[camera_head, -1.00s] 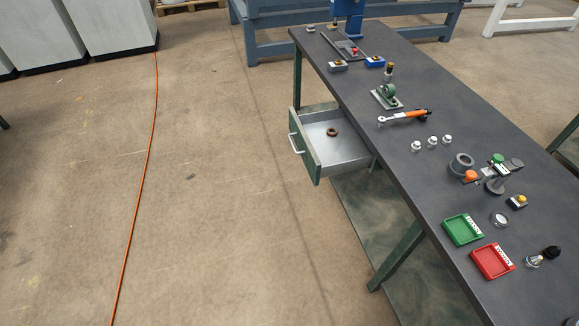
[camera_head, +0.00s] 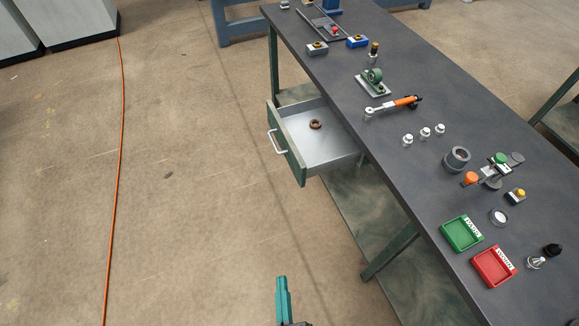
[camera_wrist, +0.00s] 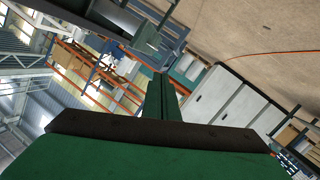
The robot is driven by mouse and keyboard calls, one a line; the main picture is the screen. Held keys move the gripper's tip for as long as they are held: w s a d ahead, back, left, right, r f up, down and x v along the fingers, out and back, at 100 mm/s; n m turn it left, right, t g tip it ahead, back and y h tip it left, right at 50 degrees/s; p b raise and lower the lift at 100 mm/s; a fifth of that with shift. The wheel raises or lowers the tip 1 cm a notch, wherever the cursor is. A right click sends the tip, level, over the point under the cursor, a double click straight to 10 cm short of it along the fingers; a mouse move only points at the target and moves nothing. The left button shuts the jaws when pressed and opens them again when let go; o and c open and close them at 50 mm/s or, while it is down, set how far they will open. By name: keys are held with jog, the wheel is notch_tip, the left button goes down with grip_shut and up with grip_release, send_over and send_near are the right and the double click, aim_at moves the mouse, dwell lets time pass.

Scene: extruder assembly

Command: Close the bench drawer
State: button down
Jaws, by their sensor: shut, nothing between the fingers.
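The bench drawer (camera_head: 290,157) stands pulled out from the left side of the workbench, with a green front and a white bar handle (camera_head: 277,143). A small brown ring (camera_head: 315,124) lies inside on its grey floor. My gripper (camera_head: 282,284) shows at the bottom of the head view, over the floor, below and apart from the drawer. Its teal fingers are together with nothing between them.
The grey workbench top (camera_head: 400,160) holds a green tray (camera_head: 461,234), a red tray (camera_head: 493,267), an orange-handled wrench (camera_head: 393,105) and several small parts. A bench leg (camera_head: 391,252) stands right of my gripper.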

jog(key=w+d+f+n, duration=0.1)
jog(key=w+n, duration=0.3)
jog(key=w, duration=1)
jog(key=w+d+f+n+t, duration=0.1)
jog(key=w+n, duration=0.4)
jog(key=w, duration=0.9)
jog(key=w+d+f+n+y, duration=0.1)
jog(key=w+f+n, duration=0.3)
jog(key=w, duration=1)
jog(key=shift+w+d+t, duration=0.3)
jog(key=shift+w+d, duration=0.1)
jog(key=shift+d, duration=0.3)
jog(key=shift+w+r, duration=0.1)
